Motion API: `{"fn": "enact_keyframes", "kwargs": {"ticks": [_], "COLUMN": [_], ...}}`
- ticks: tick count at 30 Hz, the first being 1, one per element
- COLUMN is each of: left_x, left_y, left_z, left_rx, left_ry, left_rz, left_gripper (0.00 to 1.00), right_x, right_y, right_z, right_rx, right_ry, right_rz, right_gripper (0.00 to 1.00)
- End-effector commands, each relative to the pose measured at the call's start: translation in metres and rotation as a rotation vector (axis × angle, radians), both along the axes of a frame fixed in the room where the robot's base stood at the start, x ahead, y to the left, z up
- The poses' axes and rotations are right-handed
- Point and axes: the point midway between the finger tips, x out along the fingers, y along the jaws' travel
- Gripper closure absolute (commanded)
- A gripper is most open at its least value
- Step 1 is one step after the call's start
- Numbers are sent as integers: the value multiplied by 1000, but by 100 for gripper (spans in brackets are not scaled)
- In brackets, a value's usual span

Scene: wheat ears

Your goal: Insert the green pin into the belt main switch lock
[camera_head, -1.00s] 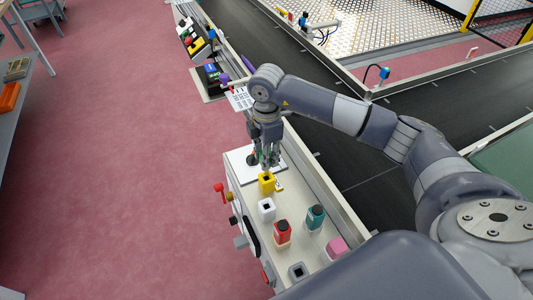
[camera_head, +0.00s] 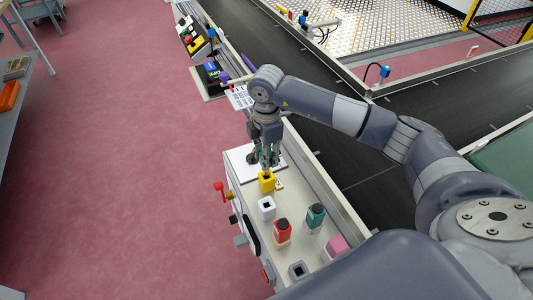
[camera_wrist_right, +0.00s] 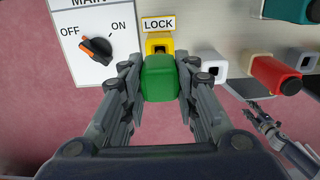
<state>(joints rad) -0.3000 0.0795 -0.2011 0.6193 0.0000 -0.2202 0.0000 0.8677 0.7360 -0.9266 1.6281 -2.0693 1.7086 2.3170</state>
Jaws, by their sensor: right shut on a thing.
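My right gripper (camera_head: 265,160) is shut on the green pin (camera_wrist_right: 159,82), a block held between both fingers in the right wrist view. The yellow lock (camera_wrist_right: 159,44) sits under the LOCK label, just above the pin in that view; the pin hides part of it. It also shows in the head view (camera_head: 266,182), next to the fingers. I cannot tell whether pin and lock touch. The main switch knob (camera_wrist_right: 96,47) has its orange mark towards OFF. A dark jointed thing (camera_wrist_right: 270,130) at the wrist view's lower right may be my left gripper; its jaws are unclear.
The panel also bears a white socket (camera_head: 266,208), a red block (camera_head: 282,232), a teal block (camera_head: 315,216), a pink block (camera_head: 335,246) and a grey socket (camera_head: 298,270). A dark conveyor belt (camera_head: 376,190) runs behind. Open pink floor (camera_head: 120,170) lies left.

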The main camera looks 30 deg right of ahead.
Motion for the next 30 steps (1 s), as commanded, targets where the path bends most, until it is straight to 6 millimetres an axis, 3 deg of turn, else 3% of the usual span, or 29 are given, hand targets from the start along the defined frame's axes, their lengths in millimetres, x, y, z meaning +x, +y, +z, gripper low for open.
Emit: {"fn": "enact_keyframes", "kwargs": {"ticks": [30], "left_x": [1], "left_y": [0], "left_z": [-20], "left_rx": [1], "left_ry": [-1], "left_rz": [2], "left_gripper": [60], "right_x": [0], "right_y": [0], "right_z": [-32], "right_rx": [0], "right_ry": [0], "right_rz": [0], "right_gripper": [98]}}
